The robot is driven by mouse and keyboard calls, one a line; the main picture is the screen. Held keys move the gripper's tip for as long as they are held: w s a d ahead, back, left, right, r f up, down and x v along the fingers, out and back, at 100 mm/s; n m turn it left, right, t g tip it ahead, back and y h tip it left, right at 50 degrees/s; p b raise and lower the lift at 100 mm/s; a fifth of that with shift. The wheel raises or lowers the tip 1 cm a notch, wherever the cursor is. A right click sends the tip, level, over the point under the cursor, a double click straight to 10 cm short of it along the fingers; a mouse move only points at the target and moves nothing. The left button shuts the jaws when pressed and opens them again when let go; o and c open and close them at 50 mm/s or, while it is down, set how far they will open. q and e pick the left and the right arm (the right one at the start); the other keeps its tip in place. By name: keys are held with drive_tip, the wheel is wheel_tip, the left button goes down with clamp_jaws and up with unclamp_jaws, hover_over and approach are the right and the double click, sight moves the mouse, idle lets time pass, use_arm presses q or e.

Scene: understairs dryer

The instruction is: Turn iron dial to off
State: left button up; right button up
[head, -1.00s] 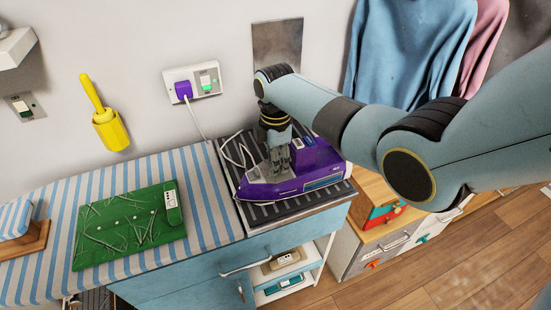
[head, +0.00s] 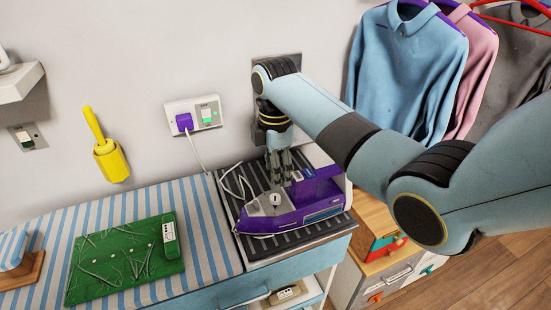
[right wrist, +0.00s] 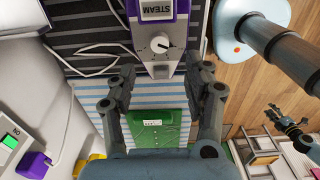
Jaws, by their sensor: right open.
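The purple and grey iron (head: 311,207) lies on a dark ribbed mat at the right end of the worktop. Its round pale dial (head: 275,199) is on the grey top near the pointed end. The dial (right wrist: 160,43) also shows in the right wrist view, with a dark pointer mark and a STEAM label beside it. My right gripper (head: 280,170) points down above the iron, just behind the dial in the head view. In the right wrist view its fingers (right wrist: 162,72) are apart, with nothing between them. My left gripper (right wrist: 287,122) shows small at the right wrist view's lower right; its opening is unclear.
A purple plug (head: 184,121) sits in the wall socket, its white cord running down to the mat. Hanging shirts (head: 405,70) and a wooden cabinet (head: 370,213) are at the right.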

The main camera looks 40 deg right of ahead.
wheel_tip(320, 180, up, 4)
drive_tip(key=shift+f, duration=0.1)
idle(0.5)
